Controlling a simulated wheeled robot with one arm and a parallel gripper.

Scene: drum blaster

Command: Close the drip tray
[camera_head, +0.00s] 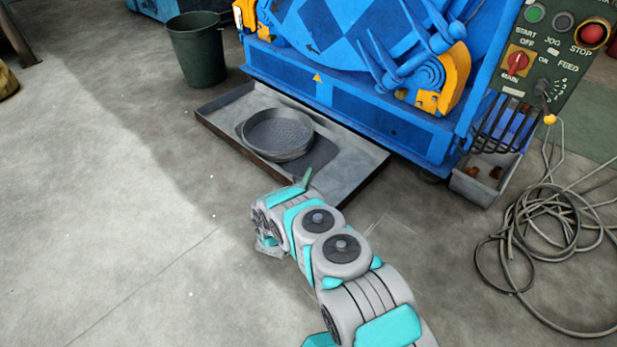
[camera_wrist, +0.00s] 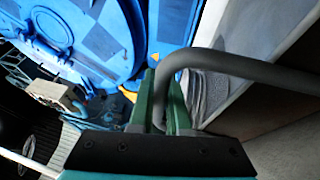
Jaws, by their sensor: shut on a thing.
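The drip tray (camera_head: 352,160) is a shallow grey tray with dark rusty edges, standing out on the floor in front of the blue machine. Its back edge is at the machine's base. A round dark pan (camera_head: 277,134) sits in it on a dark flat piece. My gripper (camera_head: 306,178) is at the tray's front edge. In the wrist view, the green fingers of my gripper (camera_wrist: 165,98) are shut on a bent grey bar handle (camera_wrist: 245,67). The tray's pale surface (camera_wrist: 228,42) shows beyond it. The handle is hidden in the head view.
The blue machine (camera_head: 340,105) stands behind the tray. A green bin (camera_head: 197,52) stands at the back left. A small box (camera_head: 480,185) sits right of the tray, below the control panel (camera_head: 555,50). Coiled cable (camera_head: 545,225) lies at right. The left floor is clear.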

